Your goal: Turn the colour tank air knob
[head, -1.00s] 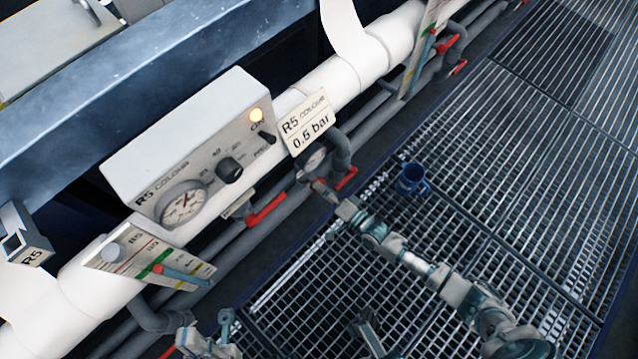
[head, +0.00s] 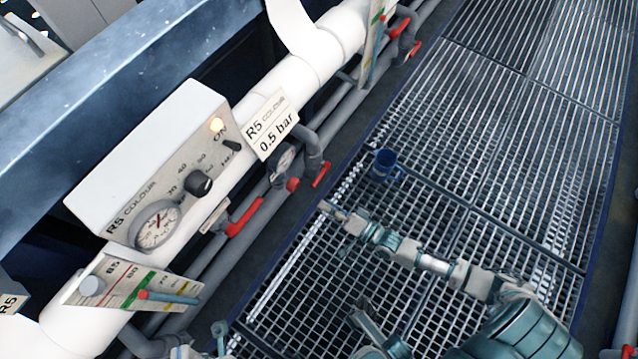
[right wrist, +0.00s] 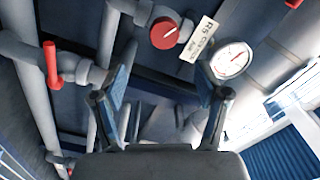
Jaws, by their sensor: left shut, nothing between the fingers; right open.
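The red air knob (right wrist: 165,33) has a white line across its face and sits on grey pipework, beside a tag reading R5 Colour Air (right wrist: 198,38) and a round gauge (right wrist: 232,58). In the head view the knob (head: 293,184) shows small and red under the gauge (head: 283,160). My right gripper (right wrist: 162,88) is open and empty; the knob lies ahead of its fingers, above the middle of the right wrist picture, not touched. In the head view my right gripper (head: 328,208) is just right of the knob. My left gripper (head: 221,332) is shut and empty, partly cut off at the bottom edge.
A red lever (right wrist: 51,63) stands on a pipe left of the knob; other red levers (head: 245,218) line the pipes. The R5 Colour control box (head: 150,150) and 0.5 bar sign (head: 268,124) are above. A blue mug (head: 383,165) stands on the open grating.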

